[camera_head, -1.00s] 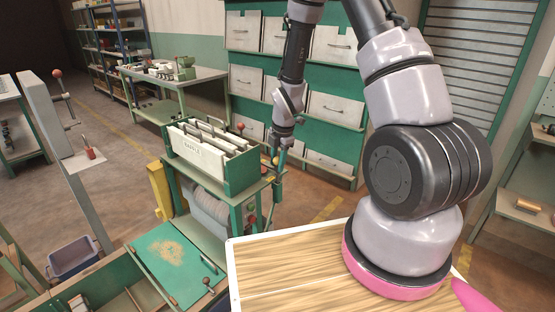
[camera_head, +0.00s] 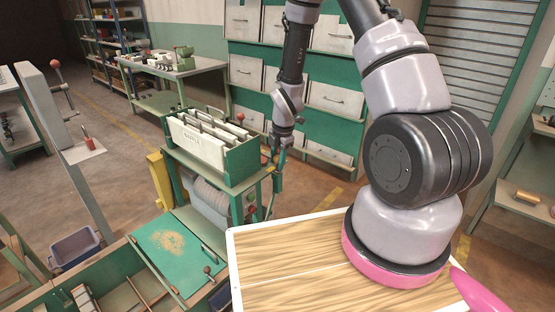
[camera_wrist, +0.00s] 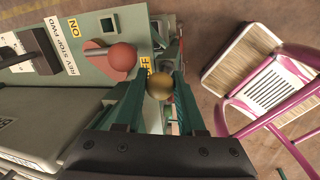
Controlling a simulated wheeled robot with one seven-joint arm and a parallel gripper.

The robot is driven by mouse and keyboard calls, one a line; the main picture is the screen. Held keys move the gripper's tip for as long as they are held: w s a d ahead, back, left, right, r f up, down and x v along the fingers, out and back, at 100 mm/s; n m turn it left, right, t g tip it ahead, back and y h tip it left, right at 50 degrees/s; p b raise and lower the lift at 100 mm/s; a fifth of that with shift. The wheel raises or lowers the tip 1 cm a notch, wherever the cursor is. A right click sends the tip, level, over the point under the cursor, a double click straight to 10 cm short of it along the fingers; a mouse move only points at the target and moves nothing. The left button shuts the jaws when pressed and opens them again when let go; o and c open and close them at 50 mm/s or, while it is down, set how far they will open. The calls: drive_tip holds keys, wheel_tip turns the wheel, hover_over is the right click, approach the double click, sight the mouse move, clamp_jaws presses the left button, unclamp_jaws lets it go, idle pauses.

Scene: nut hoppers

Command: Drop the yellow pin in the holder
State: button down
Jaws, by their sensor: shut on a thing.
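The yellow pin shows in the wrist view as a brass-yellow round knob (camera_wrist: 159,87) between the two green fingers. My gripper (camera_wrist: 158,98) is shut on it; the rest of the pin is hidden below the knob. In the head view, my gripper (camera_head: 277,162) hangs at the right end of the green machine (camera_head: 240,165), close to its edge. A yellow label (camera_wrist: 146,66) lies on the machine just beyond the knob. I cannot make out the holder; the fingers and the knob cover the spot beneath them.
A red ball knob (camera_wrist: 122,57) stands close left of the fingers, near a panel (camera_wrist: 92,38) marked ON. A pink-framed piece with a wooden top (camera_wrist: 240,60) is at the right of the wrist view. Bare floor (camera_wrist: 205,20) lies between.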

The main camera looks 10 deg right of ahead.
drive_tip(key=shift+c, duration=2.1)
unclamp_jaws()
wheel_tip(320, 180, up, 11)
drive_tip(key=s, duration=0.2)
drive_tip(key=shift+d+f, duration=0.2)
drive_tip(key=shift+d, duration=0.25)
wheel_tip(320, 180, up, 9)
drive_tip(key=s, duration=0.1)
drive_tip(key=shift+s+d, duration=0.25)
drive_tip(key=shift+d, duration=0.1)
drive_tip(key=shift+f, duration=0.1)
